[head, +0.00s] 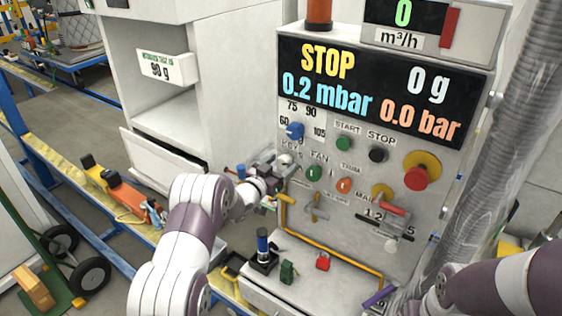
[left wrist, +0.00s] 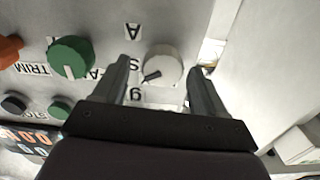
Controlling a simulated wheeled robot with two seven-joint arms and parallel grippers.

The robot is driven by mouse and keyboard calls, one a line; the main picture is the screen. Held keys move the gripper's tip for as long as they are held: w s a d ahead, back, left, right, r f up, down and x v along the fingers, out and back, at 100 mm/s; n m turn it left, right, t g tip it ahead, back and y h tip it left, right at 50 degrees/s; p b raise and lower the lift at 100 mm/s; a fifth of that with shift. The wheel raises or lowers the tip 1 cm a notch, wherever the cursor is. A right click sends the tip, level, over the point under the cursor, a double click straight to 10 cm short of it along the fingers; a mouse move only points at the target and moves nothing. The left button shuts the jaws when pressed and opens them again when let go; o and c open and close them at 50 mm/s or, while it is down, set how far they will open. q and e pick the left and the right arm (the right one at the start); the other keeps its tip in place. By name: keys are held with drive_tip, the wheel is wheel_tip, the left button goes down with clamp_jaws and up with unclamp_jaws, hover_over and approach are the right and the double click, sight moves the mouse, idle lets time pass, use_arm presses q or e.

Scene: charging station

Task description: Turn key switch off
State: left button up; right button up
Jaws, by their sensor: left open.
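The key switch (head: 284,159) is a pale round knob on the left side of the panel, partly hidden by my left gripper (head: 272,167) in the head view. In the left wrist view, the key switch (left wrist: 163,68) is a whitish round barrel with a small dark key (left wrist: 152,76) pointing to the lower left. The open fingers of my left gripper (left wrist: 160,66) stand on either side of it, with visible gaps, and hold nothing. My right arm enters at the lower right of the head view, but its gripper is out of sight.
The green FAN knob (head: 314,172) is close beside the key switch, with the orange TRIM knob (head: 344,185) beyond. A blue selector (head: 295,130) sits above. A yellow pipe (head: 330,256) runs along the panel's foot. A grey hose (head: 490,140) hangs at the right.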

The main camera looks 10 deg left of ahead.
use_arm(q)
drive_tip(key=shift+w, duration=0.2)
drive_tip(key=shift+w+f, duration=0.15)
drive_tip(key=shift+f, duration=0.05)
drive_tip(key=shift+r, duration=0.1)
drive_tip(key=c, duration=1)
drive_tip(key=shift+c, duration=0.2)
